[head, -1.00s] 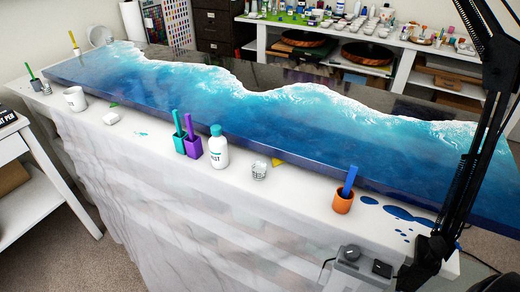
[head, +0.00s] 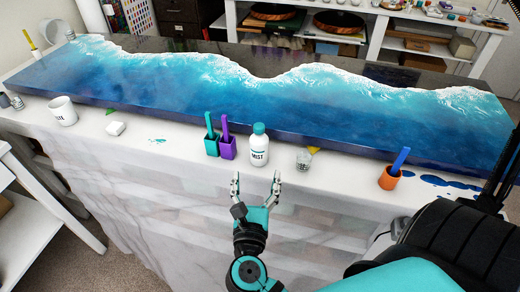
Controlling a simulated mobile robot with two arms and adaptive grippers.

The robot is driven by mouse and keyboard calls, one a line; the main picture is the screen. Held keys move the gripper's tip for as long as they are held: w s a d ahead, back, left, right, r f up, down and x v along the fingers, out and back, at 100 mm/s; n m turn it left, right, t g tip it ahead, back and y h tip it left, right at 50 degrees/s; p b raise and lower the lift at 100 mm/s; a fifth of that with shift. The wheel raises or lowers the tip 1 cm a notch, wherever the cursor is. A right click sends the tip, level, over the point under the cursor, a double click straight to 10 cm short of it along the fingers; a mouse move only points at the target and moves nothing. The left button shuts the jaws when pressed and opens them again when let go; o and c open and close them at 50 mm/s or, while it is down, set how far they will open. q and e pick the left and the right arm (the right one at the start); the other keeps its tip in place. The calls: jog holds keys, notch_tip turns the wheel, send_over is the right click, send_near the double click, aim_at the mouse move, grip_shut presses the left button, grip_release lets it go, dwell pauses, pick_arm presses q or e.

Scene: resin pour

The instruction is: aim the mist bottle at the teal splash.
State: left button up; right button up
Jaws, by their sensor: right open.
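The mist bottle (head: 259,147) is white with a teal cap and stands upright on the covered table, between the purple cup and a small clear cup. A small teal splash (head: 157,141) marks the white cover to the left, right of a white block. My right gripper (head: 256,184) is open and empty, with its two fingers pointing at the bottle from the near side. It is just short of the bottle and appears apart from it. My left gripper is not in view.
A teal cup (head: 211,147) and a purple cup (head: 228,149) with sticks stand close left of the bottle. A clear cup (head: 303,160) and an orange cup (head: 389,178) stand to the right. The blue resin slab (head: 200,95) lies behind. A white mug (head: 63,111) stands far left.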

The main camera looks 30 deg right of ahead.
aim_at(259, 134)
jog(key=x, duration=0.8)
jog(key=shift+w+d, duration=0.1)
jog(key=shift+w, duration=0.2)
jog(key=b+x, duration=0.1)
jog(key=x, duration=0.4)
jog(key=shift+w, duration=0.1)
jog(key=shift+c, duration=0.8)
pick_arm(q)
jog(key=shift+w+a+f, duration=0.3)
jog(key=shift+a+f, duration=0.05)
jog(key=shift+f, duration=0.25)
pick_arm(e)
jog(key=c, duration=1.4)
jog(key=shift+r, duration=0.1)
grip_shut()
jog(key=shift+r, duration=0.45)
notch_tip(259, 134, up, 3)
jog(key=shift+f, duration=0.1)
pick_arm(q)
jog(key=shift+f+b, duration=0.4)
jog(key=shift+b, duration=0.1)
pick_arm(e)
jog(key=s+d, duration=0.2)
jog(key=s, duration=0.5)
jog(key=s+d+r, duration=0.1)
jog(key=s+d, duration=0.2)
jog(key=s, duration=0.5)
jog(key=shift+d+r, duration=0.15)
